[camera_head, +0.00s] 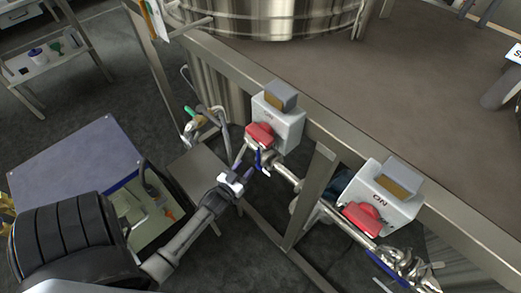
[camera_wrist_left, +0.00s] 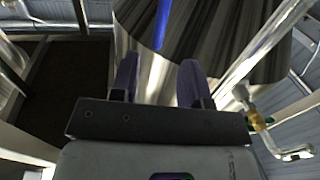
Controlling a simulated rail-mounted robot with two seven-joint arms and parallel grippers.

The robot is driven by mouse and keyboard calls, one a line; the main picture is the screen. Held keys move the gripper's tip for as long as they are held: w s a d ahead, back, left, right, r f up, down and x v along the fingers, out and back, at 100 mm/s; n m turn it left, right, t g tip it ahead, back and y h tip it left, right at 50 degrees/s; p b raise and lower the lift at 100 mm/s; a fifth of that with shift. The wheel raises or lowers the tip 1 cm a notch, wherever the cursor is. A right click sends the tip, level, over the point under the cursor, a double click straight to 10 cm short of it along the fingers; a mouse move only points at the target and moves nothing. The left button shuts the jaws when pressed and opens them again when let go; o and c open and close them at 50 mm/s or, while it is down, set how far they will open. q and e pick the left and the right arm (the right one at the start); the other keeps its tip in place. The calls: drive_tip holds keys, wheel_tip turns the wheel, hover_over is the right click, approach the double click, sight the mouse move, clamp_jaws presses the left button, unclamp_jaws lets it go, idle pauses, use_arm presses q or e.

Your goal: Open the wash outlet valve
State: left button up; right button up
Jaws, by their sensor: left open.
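Two pipe valves sit below the platform edge, each under a grey switch box with a red part. The nearer one to my gripper has a box (camera_head: 277,122), a red part (camera_head: 259,134) and a blue handle (camera_head: 258,160). The other has a box (camera_head: 384,193), a red part (camera_head: 364,218) and a blue lever (camera_head: 386,268). No label tells me which is the wash outlet valve. My left gripper (camera_head: 243,168) is open, just left of the first blue handle. In the left wrist view a blue bar (camera_wrist_left: 163,24) shows beyond and between the open fingers (camera_wrist_left: 159,80). My right gripper is not in view.
A steel platform frame (camera_head: 325,152) runs diagonally past the valves, with a large tank (camera_head: 265,18) above. A green-handled fitting (camera_head: 190,111) is left of the first valve. A blue-topped cart (camera_head: 75,160) stands at left. A brass-and-steel pipe elbow (camera_wrist_left: 290,153) is at lower right.

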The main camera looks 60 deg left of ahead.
sight(258, 153)
use_arm(q)
drive_tip(key=b+x, duration=0.3)
drive_tip(key=x, duration=0.6)
drive_tip(key=shift+f, duration=0.1)
drive_tip(key=shift+b+x, duration=0.55)
drive_tip(key=shift+x, duration=0.45)
drive_tip(key=shift+c, duration=0.3)
clamp_jaws()
